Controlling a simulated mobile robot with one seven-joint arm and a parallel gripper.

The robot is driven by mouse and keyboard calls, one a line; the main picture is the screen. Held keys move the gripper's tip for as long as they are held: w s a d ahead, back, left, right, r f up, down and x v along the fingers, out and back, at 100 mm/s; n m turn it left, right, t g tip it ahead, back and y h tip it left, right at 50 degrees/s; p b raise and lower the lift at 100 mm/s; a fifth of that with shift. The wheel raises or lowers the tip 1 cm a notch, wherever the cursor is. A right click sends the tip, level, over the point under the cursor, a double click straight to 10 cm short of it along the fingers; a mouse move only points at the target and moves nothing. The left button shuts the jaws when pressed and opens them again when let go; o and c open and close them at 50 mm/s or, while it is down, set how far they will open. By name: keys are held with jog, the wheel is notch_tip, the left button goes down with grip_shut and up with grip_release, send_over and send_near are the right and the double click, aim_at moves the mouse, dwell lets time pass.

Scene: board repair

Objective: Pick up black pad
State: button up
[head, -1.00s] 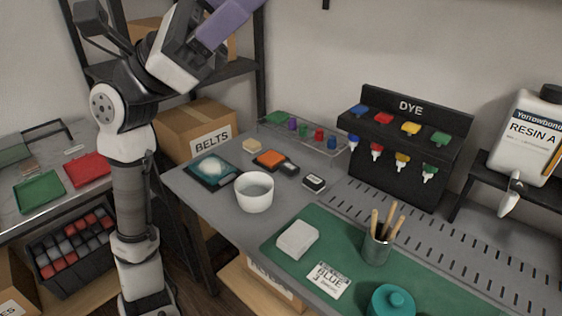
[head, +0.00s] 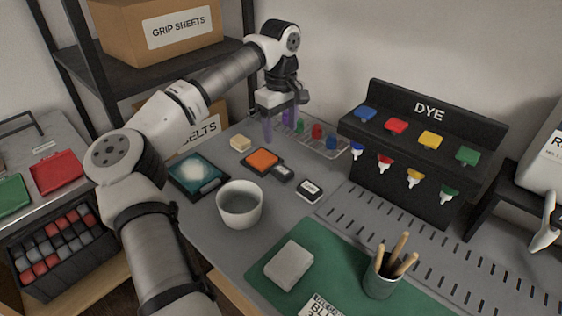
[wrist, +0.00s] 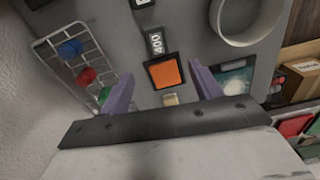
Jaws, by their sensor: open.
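A small black block with a white label (head: 309,189) lies on the grey bench; its edge also shows at the top of the wrist view (wrist: 142,3). A black-edged pad with an orange face (head: 262,160) lies farther back to its left, with a dark block marked 400 (wrist: 156,43) between them. I cannot tell for certain which is the black pad. My gripper (head: 279,133) is open and empty, with its purple fingers pointing down above the back of the bench. In the wrist view the orange face (wrist: 165,73) shows between the fingers, below them.
A white bowl (head: 240,205) stands in front of the pads. A wire rack (head: 330,143) with coloured pieces is close to my gripper's right. A tan block (head: 240,143) and a dark picture tray (head: 199,173) lie left. The black DYE stand (head: 410,150) rises at right.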

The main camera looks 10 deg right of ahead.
send_over(283, 171)
jog(key=f, duration=0.8)
jog(key=shift+a+f+p, duration=0.1)
jog(key=shift+a+p, duration=0.15)
jog(key=shift+p, duration=0.1)
jog(key=shift+d+f+p, duration=0.15)
jog(key=shift+f+p, duration=0.2)
jog(key=shift+f, duration=1)
jog(key=shift+d+f+p, duration=0.15)
jog(key=shift+f+p, duration=0.15)
jog(key=shift+f, duration=1.05)
jog(key=shift+c, duration=0.4)
jog(key=c, duration=1)
